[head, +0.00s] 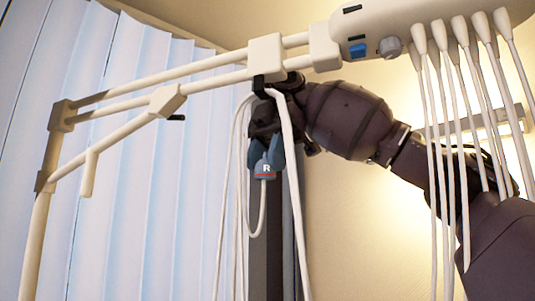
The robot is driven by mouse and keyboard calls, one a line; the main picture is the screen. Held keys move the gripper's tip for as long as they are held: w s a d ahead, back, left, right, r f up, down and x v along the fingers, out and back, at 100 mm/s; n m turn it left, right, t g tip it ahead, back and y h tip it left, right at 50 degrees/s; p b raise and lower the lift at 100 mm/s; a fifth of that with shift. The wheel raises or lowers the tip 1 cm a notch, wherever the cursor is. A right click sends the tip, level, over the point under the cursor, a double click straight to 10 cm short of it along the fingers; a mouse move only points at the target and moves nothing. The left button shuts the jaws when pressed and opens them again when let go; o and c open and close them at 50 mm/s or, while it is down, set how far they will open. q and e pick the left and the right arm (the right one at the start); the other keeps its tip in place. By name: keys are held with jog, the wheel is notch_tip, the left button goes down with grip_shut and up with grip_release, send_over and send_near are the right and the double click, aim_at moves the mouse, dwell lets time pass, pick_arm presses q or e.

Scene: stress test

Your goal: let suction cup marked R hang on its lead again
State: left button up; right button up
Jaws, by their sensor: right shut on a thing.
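The suction cup marked R (264,172) is a small grey-blue piece with a white R and a red line near its lower edge. My right gripper (265,155) comes in from the right, points down and is shut on this cup. The cup hangs below the fingers, beneath the cream arm of the stand. A white lead (263,212) runs down from the cup and curves in a loop to the left. The upper part of the cup is hidden between the fingers. My left gripper is not in view.
White leads hang from a black hook (259,84) on the cream jointed arm (205,80), close around my right gripper. A cream housing (395,28) at upper right carries several more hanging leads (444,120) in front of my right arm. A grey post (266,255) stands below. Pale blinds (130,200) fill the left.

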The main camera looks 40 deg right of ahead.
notch_tip(320, 180, down, 4)
jog(key=shift+r+b, duration=0.1)
jog(key=shift+b, duration=0.8)
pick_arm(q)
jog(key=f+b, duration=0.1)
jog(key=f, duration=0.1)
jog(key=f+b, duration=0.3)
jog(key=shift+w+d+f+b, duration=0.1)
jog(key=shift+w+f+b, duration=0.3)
pick_arm(e)
notch_tip(320, 180, down, 11)
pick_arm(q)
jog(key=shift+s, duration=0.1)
pick_arm(e)
jog(key=shift+r, duration=0.1)
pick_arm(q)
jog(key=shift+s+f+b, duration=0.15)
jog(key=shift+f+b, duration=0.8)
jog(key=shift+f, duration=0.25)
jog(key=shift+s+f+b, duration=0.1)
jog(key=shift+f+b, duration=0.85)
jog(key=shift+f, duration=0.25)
pick_arm(e)
notch_tip(320, 180, down, 16)
